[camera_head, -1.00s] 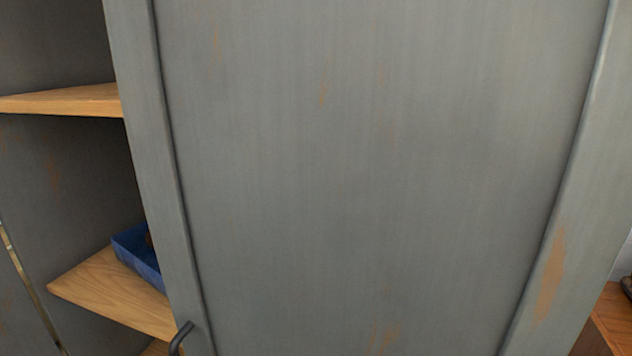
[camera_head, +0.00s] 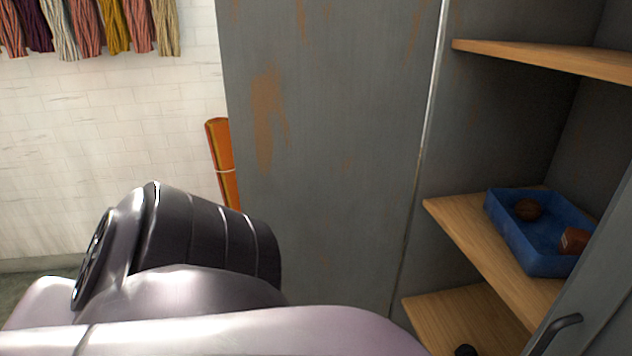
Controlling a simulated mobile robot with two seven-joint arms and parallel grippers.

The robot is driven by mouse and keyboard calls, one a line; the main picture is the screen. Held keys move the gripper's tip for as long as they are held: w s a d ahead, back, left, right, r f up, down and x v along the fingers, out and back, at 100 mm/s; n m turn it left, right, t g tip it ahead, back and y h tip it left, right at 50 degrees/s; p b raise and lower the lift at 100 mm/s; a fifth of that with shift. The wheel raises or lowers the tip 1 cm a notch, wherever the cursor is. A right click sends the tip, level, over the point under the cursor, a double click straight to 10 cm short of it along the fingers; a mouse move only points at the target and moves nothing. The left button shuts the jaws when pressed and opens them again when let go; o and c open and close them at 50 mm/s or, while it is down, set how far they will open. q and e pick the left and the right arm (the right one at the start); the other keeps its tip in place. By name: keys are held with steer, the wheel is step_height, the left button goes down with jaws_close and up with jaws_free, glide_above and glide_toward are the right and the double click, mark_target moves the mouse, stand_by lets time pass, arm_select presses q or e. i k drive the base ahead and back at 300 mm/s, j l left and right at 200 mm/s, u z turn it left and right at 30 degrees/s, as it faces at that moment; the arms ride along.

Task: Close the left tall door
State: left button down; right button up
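A grey panel with worn brown patches (camera_head: 330,150), which appears to be the left tall door, stands swung open left of the cabinet opening. Neither gripper shows. Part of another grey door (camera_head: 612,265) with a dark bar handle (camera_head: 556,328) cuts across the lower right corner.
The open cabinet has wooden shelves (camera_head: 470,230). A blue tray (camera_head: 520,240) with brown items sits on the middle one. An orange roll (camera_head: 222,160) leans behind the panel's left edge. Wool skeins (camera_head: 110,25) hang on the white brick wall.

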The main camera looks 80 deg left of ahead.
mark_target(327, 101)
steer(key=k+j+z, duration=0.1)
steer(key=k+j, duration=0.7)
steer(key=j, duration=0.2)
steer(key=k+j+z, duration=0.15)
steer(key=j, duration=0.25)
steer(key=k+j, duration=0.3)
steer(key=k+j+z, duration=0.1)
steer(key=j, duration=0.35)
steer(key=k+j, duration=0.1)
steer(key=j, duration=0.2)
steer(key=k+j+z, duration=0.1)
steer(key=k+j, duration=0.15)
steer(key=j, duration=0.3)
steer(key=i+j, duration=0.1)
steer(key=j, duration=0.4)
steer(key=i+j+z, duration=0.1)
steer(key=j, duration=0.35)
steer(key=i+j+z, duration=0.1)
steer(key=j, duration=0.4)
steer(key=k+z, duration=0.1)
steer(key=k, duration=0.1)
